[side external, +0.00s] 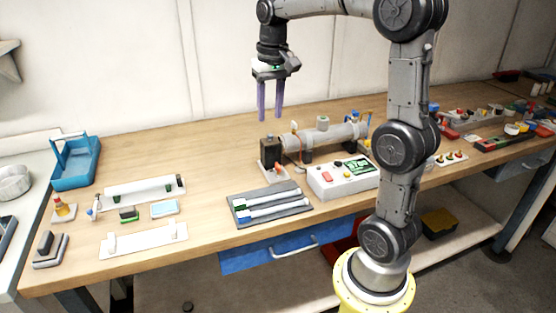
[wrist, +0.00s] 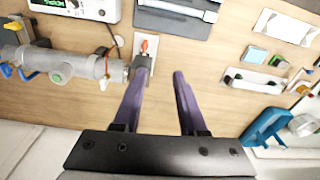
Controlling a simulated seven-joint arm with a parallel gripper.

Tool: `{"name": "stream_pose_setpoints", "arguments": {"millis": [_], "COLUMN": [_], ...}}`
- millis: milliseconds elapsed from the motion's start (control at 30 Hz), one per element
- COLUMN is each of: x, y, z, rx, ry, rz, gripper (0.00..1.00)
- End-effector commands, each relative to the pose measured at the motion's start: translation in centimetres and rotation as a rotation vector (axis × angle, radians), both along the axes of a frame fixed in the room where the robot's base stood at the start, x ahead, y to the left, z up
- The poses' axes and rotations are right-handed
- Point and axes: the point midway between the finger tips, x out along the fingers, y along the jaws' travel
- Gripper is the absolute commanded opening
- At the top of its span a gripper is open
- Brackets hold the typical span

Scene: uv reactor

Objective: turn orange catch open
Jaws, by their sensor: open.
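The reactor is a grey horizontal tube (side external: 325,137) with a dark block (side external: 271,150) at its left end; the tube (wrist: 75,66) also shows in the wrist view. A small orange catch (side external: 294,126) stands up near the tube's left end, and an orange piece shows on the tube in the wrist view (wrist: 105,78). Another orange-red part (wrist: 144,45) sits on a white plate beside the dark block. I cannot tell the catch's exact position. My gripper (side external: 270,118) is open and empty, its purple fingers pointing down above the bench, left of the catch and apart from it.
A white control box (side external: 342,179) stands in front of the tube. A grey tray with tubes (side external: 268,219) lies at the front edge. A blue carrier (side external: 76,172) and several small parts are at the left. The bench behind my gripper's left side is clear.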

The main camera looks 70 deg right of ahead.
Motion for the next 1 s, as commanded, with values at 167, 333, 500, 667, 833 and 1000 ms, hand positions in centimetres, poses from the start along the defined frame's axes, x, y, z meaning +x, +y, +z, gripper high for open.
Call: {"name": "stream_pose_setpoints", "arguments": {"millis": [167,333,500,667,833,1000], "x": [0.2,-0.2,-0.3,-0.3,-0.3,-0.2], "y": [-3.6,-4.3,-4.1,-4.1,-4.1,-4.1], "z": [-2.9,-4.0,-6.4,-9.6,-12.9,-15.4], "rx": [0.036,0.043,0.044,0.044,0.044,0.043], "ry": [0.062,0.074,0.076,0.076,0.076,0.073], "rz": [-0.081,-0.102,-0.1,-0.1,-0.099,-0.099], "gripper": [0.41,0.41,0.41,0.41,0.41,0.41]}}
